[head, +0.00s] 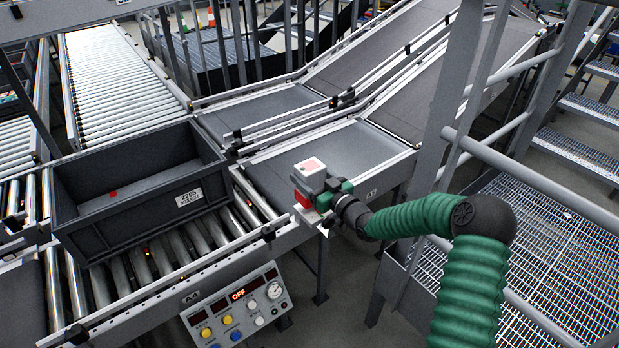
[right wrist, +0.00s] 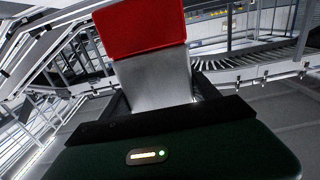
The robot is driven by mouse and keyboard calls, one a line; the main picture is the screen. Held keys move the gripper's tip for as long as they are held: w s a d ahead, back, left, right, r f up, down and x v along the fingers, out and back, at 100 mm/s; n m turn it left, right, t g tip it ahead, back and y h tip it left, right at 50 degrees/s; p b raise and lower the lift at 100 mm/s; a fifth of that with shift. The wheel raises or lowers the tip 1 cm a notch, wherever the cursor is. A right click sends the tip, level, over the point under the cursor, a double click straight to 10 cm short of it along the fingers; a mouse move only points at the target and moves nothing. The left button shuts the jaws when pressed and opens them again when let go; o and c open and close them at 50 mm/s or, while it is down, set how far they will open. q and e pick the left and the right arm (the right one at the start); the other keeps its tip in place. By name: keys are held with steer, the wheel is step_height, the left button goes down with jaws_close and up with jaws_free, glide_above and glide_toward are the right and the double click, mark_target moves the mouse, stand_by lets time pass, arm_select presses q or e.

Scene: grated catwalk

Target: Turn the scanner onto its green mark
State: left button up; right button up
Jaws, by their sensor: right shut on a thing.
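The scanner (head: 309,165) is a small block with a pale top bearing a red patch, and a red face low on its left side. It sits at the near rail of the conveyor. My right gripper (head: 321,189), dark green, is shut on it from the right. In the right wrist view the scanner's grey body (right wrist: 155,80) stands between the dark fingers, with a red part above it. I cannot make out a green mark apart from the green of my own arm and gripper. My left gripper is not in view.
A dark grey tote (head: 140,195) with a white label sits on the roller conveyor at left. A control panel (head: 236,306) reading OFF hangs below the near rail. A grey catwalk railing (head: 500,155) and grating (head: 560,245) are at right. The belt (head: 330,150) behind the scanner is empty.

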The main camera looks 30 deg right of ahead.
steer(key=shift+f, duration=0.1)
steer(key=o, duration=1.4)
steer(key=shift+d, duration=0.1)
steer(key=shift+c, duration=0.2)
steer(key=s+d+b, duration=0.1)
steer(key=s, duration=1.5)
steer(key=shift+s+d, duration=0.2)
steer(key=shift+s, duration=0.2)
